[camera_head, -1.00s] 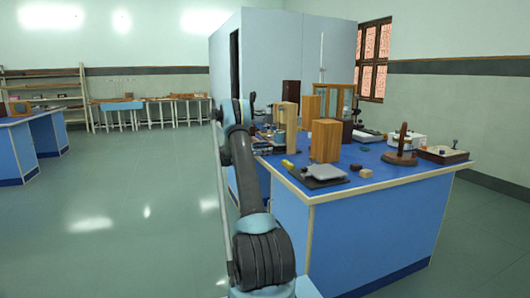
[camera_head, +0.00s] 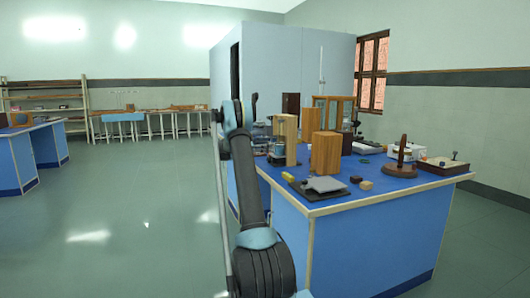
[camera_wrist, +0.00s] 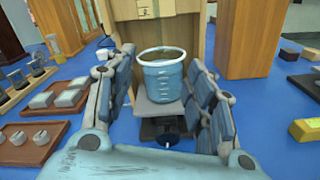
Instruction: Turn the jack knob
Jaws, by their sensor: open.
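In the wrist view, a small jack with a grey top plate (camera_wrist: 157,110) and a dark base stands on the blue bench. A blue-tinted beaker (camera_wrist: 164,80) rests on the plate. The jack's small dark knob (camera_wrist: 167,144) is low at its near side. My gripper (camera_wrist: 160,57) is open, with its fingers left and right of the beaker and jack in this view. I see no clear contact, and nothing is held. In the head view the beaker (camera_head: 277,151) is small beside my arm, and my fingers cannot be made out there.
A wooden stand (camera_wrist: 190,25) rises just behind the beaker. Wooden trays with small parts (camera_wrist: 30,143) lie to the left. A yellow block (camera_wrist: 305,131) lies to the right. In the head view, a wooden box (camera_head: 326,153) and a flat plate (camera_head: 325,184) share the bench.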

